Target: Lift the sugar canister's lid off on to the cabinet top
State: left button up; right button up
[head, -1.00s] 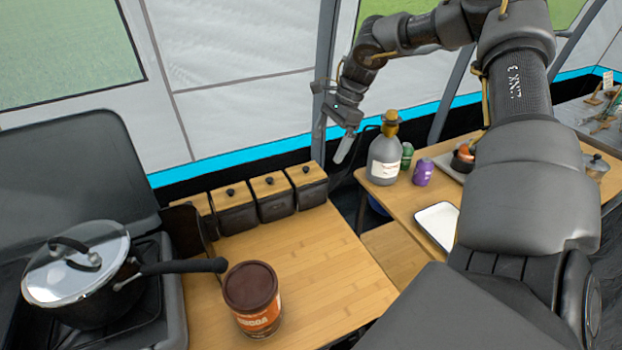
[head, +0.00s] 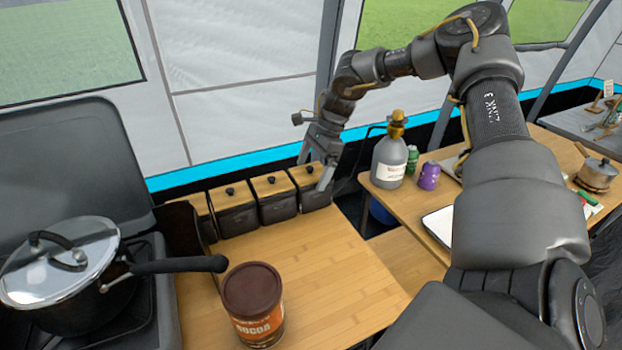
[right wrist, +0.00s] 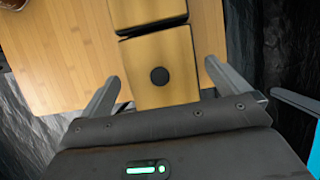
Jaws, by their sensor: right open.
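Several dark canisters with wooden lids and black knobs stand in a row at the back of the wooden cabinet top (head: 330,262). I cannot read which is the sugar one. The rightmost canister's lid (head: 299,177) is on; in the right wrist view this lid (right wrist: 178,55) shows its round black knob. My right gripper (head: 315,168) is at this canister in the head view. In the right wrist view the gripper (right wrist: 162,75) is open, with one finger on each side of the lid and nothing held. My left gripper is not in view.
A brown cocoa tin (head: 253,300) stands at the cabinet's front. A lidded pot (head: 70,275) on the stove points its handle over the cabinet. A grey bottle (head: 389,160) stands on the table to the right. The middle of the cabinet top is clear.

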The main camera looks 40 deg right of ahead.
aim_at(305, 174)
jog(key=shift+w, duration=0.1)
jog(key=c, duration=1)
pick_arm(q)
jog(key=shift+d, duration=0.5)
pick_arm(e)
jog(key=shift+o, duration=0.2)
jog(key=shift+r, duration=0.1)
jog(key=shift+r+p, duration=0.4)
jog(key=shift+r, duration=0.25)
jog(key=r, duration=0.1)
jog(key=r+p, duration=0.1)
jog(key=shift+s+r+p, duration=0.2)
jog(key=shift+r+p, duration=0.1)
jog(key=shift+r, duration=0.1)
pick_arm(q)
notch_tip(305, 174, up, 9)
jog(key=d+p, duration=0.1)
jog(key=p, duration=0.6)
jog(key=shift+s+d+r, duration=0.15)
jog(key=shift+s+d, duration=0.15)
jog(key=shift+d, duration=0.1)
pick_arm(e)
jog(key=s+r, duration=0.8)
jog(key=s, duration=0.5)
jog(key=shift+s+a+r, duration=0.3)
jog(key=shift+r, duration=0.05)
